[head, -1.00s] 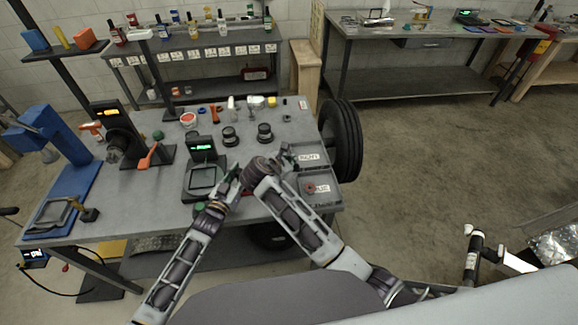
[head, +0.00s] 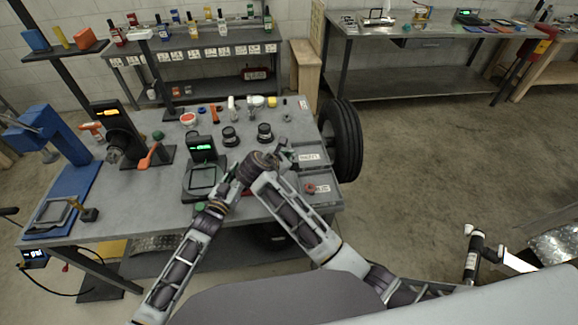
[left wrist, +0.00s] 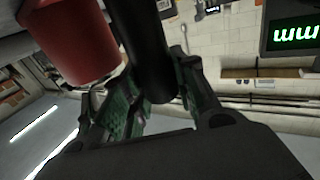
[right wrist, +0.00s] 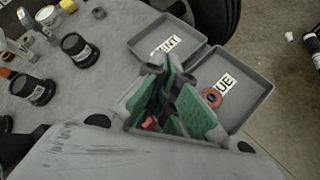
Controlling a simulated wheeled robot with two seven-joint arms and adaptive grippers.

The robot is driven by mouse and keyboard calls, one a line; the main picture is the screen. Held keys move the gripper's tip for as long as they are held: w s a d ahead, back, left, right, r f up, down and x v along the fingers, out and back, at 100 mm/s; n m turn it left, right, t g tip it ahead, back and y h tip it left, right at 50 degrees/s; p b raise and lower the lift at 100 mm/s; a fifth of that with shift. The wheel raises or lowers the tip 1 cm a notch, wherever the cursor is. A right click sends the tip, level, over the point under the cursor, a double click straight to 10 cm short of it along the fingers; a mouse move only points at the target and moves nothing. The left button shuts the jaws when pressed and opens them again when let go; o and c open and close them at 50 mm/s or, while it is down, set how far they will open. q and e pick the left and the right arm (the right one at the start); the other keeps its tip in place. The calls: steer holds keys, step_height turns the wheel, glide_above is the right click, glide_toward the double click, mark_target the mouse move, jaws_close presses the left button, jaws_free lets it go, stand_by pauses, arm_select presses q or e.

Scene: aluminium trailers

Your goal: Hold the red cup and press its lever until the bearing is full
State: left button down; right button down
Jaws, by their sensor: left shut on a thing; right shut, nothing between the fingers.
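The red cup (left wrist: 70,42) is at the upper left of the left wrist view, close to the camera. A thick black part (left wrist: 150,60), perhaps its handle, runs down between the green-lined fingers of my left gripper (left wrist: 145,95), which is shut on it. In the head view my left gripper (head: 236,178) is low over the bench front, partly covered by my right arm. My right gripper (right wrist: 163,80) is shut and empty beside an open grey case (right wrist: 245,85). A red ring (right wrist: 212,97) lies in that case. I cannot make out the cup's lever or pick out the bearing.
A scale with a green display (head: 202,147) stands left of my grippers. Two black pots (head: 229,137) (head: 265,133) stand behind. A black tyre (head: 343,140) is at the bench's right end. A press (head: 45,130) is at the left.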

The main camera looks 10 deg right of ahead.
steer(key=shift+a+r, duration=0.25)
steer(key=shift+r, duration=0.55)
steer(key=shift+a+r, duration=0.2)
steer(key=shift+r, duration=0.55)
steer(key=shift+a+r, duration=0.25)
steer(key=shift+r, duration=0.55)
steer(key=shift+r, duration=0.15)
stand_by(0.7)
steer(key=shift+a+r, duration=0.3)
steer(key=shift+r, duration=0.55)
steer(key=shift+a+r, duration=0.3)
steer(key=shift+r, duration=0.55)
steer(key=shift+f, duration=0.15)
steer(key=shift+d+f, duration=0.45)
steer(key=shift+f, duration=0.9)
steer(key=shift+d+f, duration=0.4)
steer(key=shift+f, duration=0.95)
steer(key=shift+d+f, duration=0.45)
steer(key=shift+f, duration=0.9)
steer(key=shift+d+f, duration=0.15)
steer(key=shift+f, duration=0.4)
